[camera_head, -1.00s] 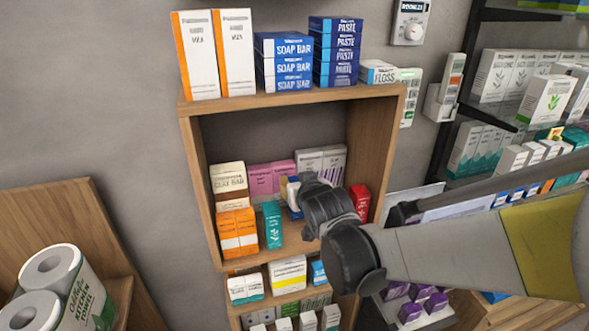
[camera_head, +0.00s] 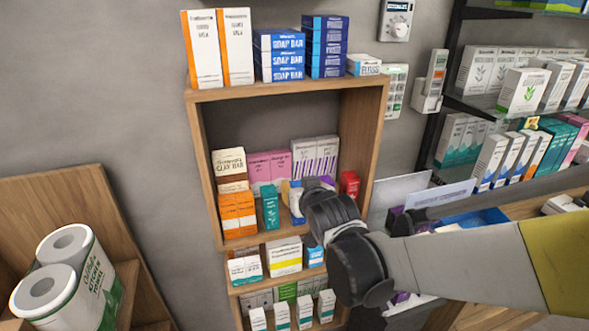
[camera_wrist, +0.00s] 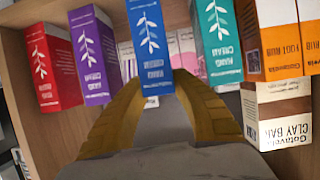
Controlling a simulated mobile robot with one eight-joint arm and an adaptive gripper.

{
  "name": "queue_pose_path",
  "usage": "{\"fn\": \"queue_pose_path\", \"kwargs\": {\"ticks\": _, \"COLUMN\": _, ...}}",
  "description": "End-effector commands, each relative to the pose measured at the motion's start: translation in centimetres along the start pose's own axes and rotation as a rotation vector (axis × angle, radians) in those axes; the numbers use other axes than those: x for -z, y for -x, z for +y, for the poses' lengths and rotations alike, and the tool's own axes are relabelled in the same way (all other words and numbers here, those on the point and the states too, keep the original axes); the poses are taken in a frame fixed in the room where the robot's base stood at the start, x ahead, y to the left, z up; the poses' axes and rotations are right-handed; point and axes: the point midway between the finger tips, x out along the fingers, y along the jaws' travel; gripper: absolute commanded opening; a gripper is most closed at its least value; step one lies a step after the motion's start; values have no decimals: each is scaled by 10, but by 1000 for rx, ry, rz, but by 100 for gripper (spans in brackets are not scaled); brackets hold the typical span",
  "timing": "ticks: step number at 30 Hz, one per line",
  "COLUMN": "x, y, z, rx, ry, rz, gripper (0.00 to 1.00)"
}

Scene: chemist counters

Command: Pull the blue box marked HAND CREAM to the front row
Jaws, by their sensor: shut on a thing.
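The blue HAND CREAM box (camera_wrist: 149,35) has a white leaf sprig on its face. In the wrist view my gripper (camera_wrist: 158,84) has its two yellow-padded fingers on either side of the box's lower end, shut on it. A purple box (camera_wrist: 92,50) stands on one side of it and a teal HAND CREAM box (camera_wrist: 218,40) on the other. In the head view my gripper (camera_head: 299,188) reaches into the wooden shelf, and its dark body hides most of the blue box. I cannot tell whether the box touches its neighbours.
A red box (camera_wrist: 50,62) stands beside the purple one, near the shelf's side wall. Orange boxes (camera_head: 237,213) and a CLAY BAR box (camera_head: 229,162) fill the other side. Pink boxes (camera_head: 268,167) stand behind. The wooden shelf (camera_head: 358,150) encloses this compartment.

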Motion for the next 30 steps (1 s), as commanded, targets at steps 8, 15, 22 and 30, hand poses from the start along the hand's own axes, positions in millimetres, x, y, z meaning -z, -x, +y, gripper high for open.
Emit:
{"fn": "queue_pose_path", "kwargs": {"ticks": 8, "x": 0, "y": 0, "z": 0, "rx": 0, "ry": 1, "rz": 0, "gripper": 53}}
{"fn": "queue_pose_path", "kwargs": {"ticks": 15, "x": 0, "y": 0, "z": 0, "rx": 0, "ry": 1, "rz": 0, "gripper": 53}}
{"fn": "queue_pose_path", "kwargs": {"ticks": 22, "x": 0, "y": 23, "z": 0, "rx": 0, "ry": 2, "rz": 1, "gripper": 53}}
{"fn": "queue_pose_path", "kwargs": {"ticks": 30, "x": 0, "y": 77, "z": 0, "rx": 1, "ry": 1, "rz": 0, "gripper": 53}}
